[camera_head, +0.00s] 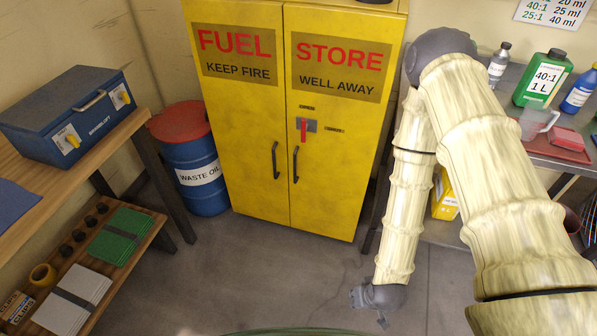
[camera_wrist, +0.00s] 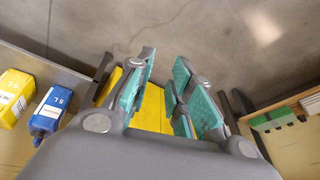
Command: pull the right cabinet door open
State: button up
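The yellow cabinet's right door (camera_head: 335,190) is shut, flush with the left door (camera_head: 245,130). It carries a dark vertical bar handle (camera_head: 296,165) near the centre seam. Above the handle is a red lever (camera_head: 304,130) on a grey plate, hanging downward. My gripper (camera_head: 370,308) is low over the floor, in front and to the right of the door, apart from the handle. In the wrist view my gripper (camera_wrist: 164,62) has its teal-padded fingers spread, with nothing held.
A blue waste oil drum (camera_head: 195,165) stands left of the cabinet. A wooden bench (camera_head: 90,145) with a blue case (camera_head: 72,115) is at left, above a low shelf (camera_head: 120,250). A bench with bottles (camera_head: 545,78) is at right behind my arm. Floor (camera_head: 270,270) before the cabinet is clear.

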jog(key=w+a+f+t+y+b, duration=0.1)
jog(key=w+a+f+t+b, duration=0.2)
jog(key=w, duration=0.4)
jog(key=w+a+f+t+b, duration=0.1)
jog(key=w+a+f+b, duration=0.15)
jog(key=w+b, duration=0.35)
jog(key=n+t+y+b, duration=0.3)
jog(key=t+b, duration=0.7)
jog(key=b, duration=1.1)
send_near(295, 164)
jog(key=b+x, duration=0.1)
jog(key=x, duration=0.9)
jog(key=shift+w, duration=0.35)
grip_shut()
